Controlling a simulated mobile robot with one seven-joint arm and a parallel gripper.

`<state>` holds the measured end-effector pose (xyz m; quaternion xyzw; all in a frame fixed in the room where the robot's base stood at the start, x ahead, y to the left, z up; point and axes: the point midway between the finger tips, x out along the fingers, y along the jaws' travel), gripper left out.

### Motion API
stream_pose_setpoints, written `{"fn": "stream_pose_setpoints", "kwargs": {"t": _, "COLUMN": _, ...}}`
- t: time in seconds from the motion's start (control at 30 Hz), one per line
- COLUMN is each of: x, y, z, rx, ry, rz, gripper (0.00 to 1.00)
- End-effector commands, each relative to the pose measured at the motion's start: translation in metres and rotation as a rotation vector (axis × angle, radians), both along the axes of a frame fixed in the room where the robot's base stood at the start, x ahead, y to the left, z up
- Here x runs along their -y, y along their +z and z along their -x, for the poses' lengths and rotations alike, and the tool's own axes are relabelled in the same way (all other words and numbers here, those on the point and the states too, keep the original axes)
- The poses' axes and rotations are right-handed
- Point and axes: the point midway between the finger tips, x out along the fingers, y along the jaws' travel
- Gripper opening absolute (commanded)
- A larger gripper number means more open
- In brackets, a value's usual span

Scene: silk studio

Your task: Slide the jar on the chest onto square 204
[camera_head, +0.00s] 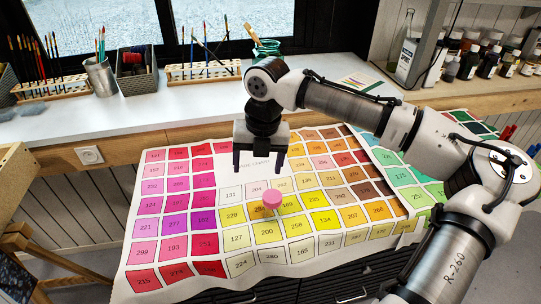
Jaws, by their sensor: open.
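A small pink jar (272,198) stands upright on the colour-chart cloth that covers the chest (345,288). It is just right of and nearer than square 204 (253,187), a pale square in the row with 131. The jar's base covers part of the squares around it, and I cannot tell exactly which ones it touches. My gripper (258,168) points down with its two dark fingers spread apart and nothing between them. It appears above and behind the jar, apart from it; its exact height over the cloth is hard to tell.
The cloth (160,255) is otherwise clear around the jar. Behind it, a white counter (130,122) carries brush racks, a metal cup (101,77) and a green jar (268,50). Bottles stand on the right shelf. A wooden easel (18,215) stands at the left.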

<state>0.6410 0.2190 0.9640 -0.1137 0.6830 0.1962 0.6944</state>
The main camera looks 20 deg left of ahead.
Motion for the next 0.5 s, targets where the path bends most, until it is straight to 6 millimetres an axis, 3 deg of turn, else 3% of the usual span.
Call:
{"fn": "stream_pose_setpoints", "kwargs": {"t": 0.1, "x": 0.022, "y": -0.003, "z": -0.007, "rx": 0.015, "ry": 0.073, "rz": 0.077, "gripper": 0.75}}
{"fn": "stream_pose_setpoints", "kwargs": {"t": 0.2, "x": 0.030, "y": -0.004, "z": -0.009, "rx": 0.016, "ry": 0.111, "rz": 0.108, "gripper": 0.75}}
{"fn": "stream_pose_setpoints", "kwargs": {"t": 0.5, "x": 0.034, "y": -0.004, "z": -0.010, "rx": 0.016, "ry": 0.127, "rz": 0.119, "gripper": 0.75}}
